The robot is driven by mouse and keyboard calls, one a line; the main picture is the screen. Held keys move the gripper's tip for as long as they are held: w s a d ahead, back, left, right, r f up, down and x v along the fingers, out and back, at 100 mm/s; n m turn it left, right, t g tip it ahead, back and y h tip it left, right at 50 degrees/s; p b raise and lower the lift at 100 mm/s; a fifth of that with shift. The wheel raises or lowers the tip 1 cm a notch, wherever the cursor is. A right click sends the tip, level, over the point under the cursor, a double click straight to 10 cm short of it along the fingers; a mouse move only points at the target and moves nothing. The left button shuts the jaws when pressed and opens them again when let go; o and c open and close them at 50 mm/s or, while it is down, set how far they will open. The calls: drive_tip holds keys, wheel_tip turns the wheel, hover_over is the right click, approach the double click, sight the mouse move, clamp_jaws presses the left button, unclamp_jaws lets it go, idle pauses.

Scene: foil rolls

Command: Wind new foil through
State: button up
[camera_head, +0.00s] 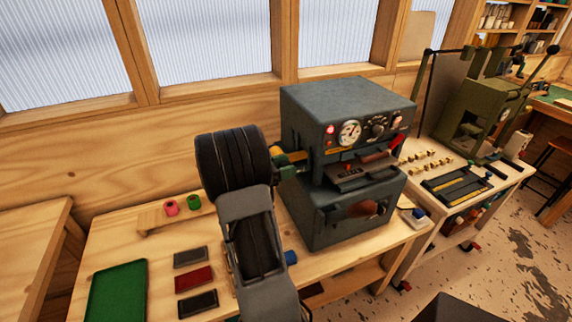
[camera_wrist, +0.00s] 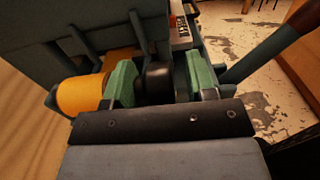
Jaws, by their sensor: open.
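The dark grey foil press (camera_head: 345,150) stands on the wooden bench, with a gauge and a lit red lamp on its front. A gold-orange foil roll (camera_head: 291,157) sits at its left side, partly hidden by my arm. In the wrist view the gold roll (camera_wrist: 82,95) lies just left of my gripper (camera_wrist: 160,82). The green-padded fingers are open, one on each side of a dark round knob-like part (camera_wrist: 156,84). I cannot tell whether they touch it. A pink-red roll (camera_head: 171,208) and a green roll (camera_head: 194,202) stand on a small wooden rack.
A green tray (camera_head: 117,292) and several dark and red flat blocks (camera_head: 194,279) lie at the bench's left. A blue object (camera_head: 291,257) shows beside my arm. An olive machine (camera_head: 478,115) stands on the right table. A dark bar (camera_wrist: 262,55) slants right of my gripper.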

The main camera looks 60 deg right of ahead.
drive_tip(key=shift+s+d, duration=0.1)
drive_tip(key=c, duration=0.9)
drive_tip(key=shift+r+y+p, duration=0.15)
drive_tip(key=shift+y+p, duration=0.25)
drive_tip(key=shift+p, duration=0.05)
